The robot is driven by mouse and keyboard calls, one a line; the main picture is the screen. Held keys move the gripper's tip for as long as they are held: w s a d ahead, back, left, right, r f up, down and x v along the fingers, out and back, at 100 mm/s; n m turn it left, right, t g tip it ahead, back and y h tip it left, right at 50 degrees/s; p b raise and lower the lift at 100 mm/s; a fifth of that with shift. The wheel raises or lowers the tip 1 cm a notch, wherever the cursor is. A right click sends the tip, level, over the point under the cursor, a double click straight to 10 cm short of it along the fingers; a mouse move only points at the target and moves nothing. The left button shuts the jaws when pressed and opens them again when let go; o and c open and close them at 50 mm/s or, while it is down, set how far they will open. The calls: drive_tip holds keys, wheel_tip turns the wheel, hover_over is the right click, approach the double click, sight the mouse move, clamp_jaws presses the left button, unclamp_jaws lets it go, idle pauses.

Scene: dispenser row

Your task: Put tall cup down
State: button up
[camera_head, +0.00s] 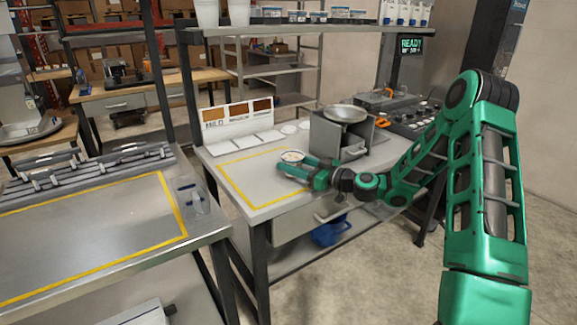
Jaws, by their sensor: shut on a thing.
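My gripper (291,166) is at the end of my green arm, over the middle table. It is shut on a cup (292,156), of which the pale round rim shows between the fingers. The lower part of the cup is hidden by the fingers, so I cannot tell whether it touches the table. The cup and gripper are at the right side of a yellow-outlined area (225,188) on the grey tabletop.
A grey box with a metal pan (345,114) on top stands right of the gripper. A white panel with brown windows (238,118) stands at the back. A clear container (192,198) sits on the left table. The outlined area's left part is clear.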

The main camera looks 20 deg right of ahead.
drive_tip(key=o, duration=1.3)
drive_tip(key=shift+f, duration=0.1)
drive_tip(key=shift+o, duration=0.2)
drive_tip(key=v, duration=1.2)
drive_tip(key=shift+d, duration=0.1)
